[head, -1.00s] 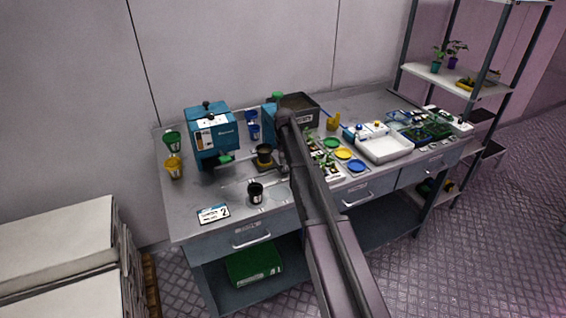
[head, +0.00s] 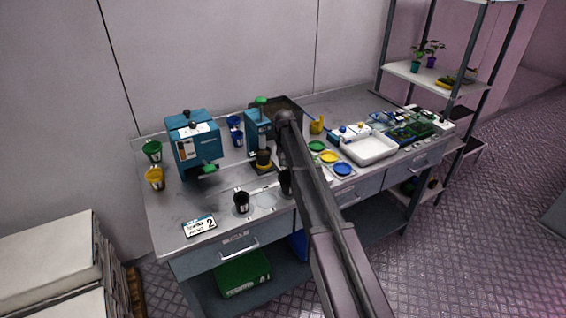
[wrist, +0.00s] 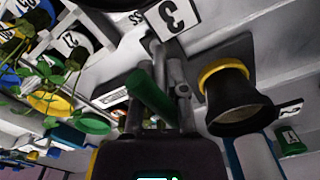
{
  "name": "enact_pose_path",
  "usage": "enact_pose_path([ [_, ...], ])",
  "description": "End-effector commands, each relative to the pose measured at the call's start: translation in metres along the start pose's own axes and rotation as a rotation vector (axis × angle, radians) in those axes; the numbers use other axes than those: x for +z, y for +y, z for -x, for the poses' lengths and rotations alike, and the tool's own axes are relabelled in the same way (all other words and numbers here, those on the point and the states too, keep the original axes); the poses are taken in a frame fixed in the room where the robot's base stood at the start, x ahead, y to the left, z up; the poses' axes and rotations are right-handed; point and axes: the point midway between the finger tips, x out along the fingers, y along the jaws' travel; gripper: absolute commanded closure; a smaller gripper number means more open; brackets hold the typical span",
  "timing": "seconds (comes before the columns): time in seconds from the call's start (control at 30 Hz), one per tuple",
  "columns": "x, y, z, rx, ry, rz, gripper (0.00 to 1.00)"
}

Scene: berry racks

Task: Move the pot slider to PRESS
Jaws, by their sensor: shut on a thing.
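A black pot with a yellow band (head: 264,158) stands on a dark plate in front of the second blue machine, the one with a green top knob (head: 257,128). The same pot, with its yellow band, shows in the wrist view (wrist: 232,98), right of my gripper (wrist: 162,95). My gripper is shut on a green handle (wrist: 152,98) beside the pot. The handle's join to the pot's slider is hidden. A card marked 3 (wrist: 172,14) and letters ending in SS lie above. In the head view my arm hides the gripper.
Another blue machine (head: 193,142) stands left, with green and yellow pots beside it. Loose black pots (head: 242,202) stand near the front edge. Colored dishes (head: 328,157) and a white tray (head: 369,150) are right of my arm.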

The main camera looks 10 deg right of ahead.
Motion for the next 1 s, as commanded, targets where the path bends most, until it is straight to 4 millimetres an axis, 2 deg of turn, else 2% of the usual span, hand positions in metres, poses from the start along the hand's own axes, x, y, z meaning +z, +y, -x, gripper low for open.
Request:
enact_pose_path([
  [0.03,-0.006,0.008,0.001,0.014,0.010,-0.009,1.00],
  [0.07,-0.006,0.007,0.001,0.014,0.010,-0.008,1.00],
  [0.1,-0.006,0.006,0.001,0.014,0.010,-0.007,0.74],
  [0.2,-0.005,0.003,0.001,0.014,0.011,-0.004,0.49],
  [0.77,0.002,-0.004,0.003,0.005,0.003,0.003,0.49],
  [1.0,0.024,-0.002,0.019,-0.029,-0.019,-0.011,0.49],
])
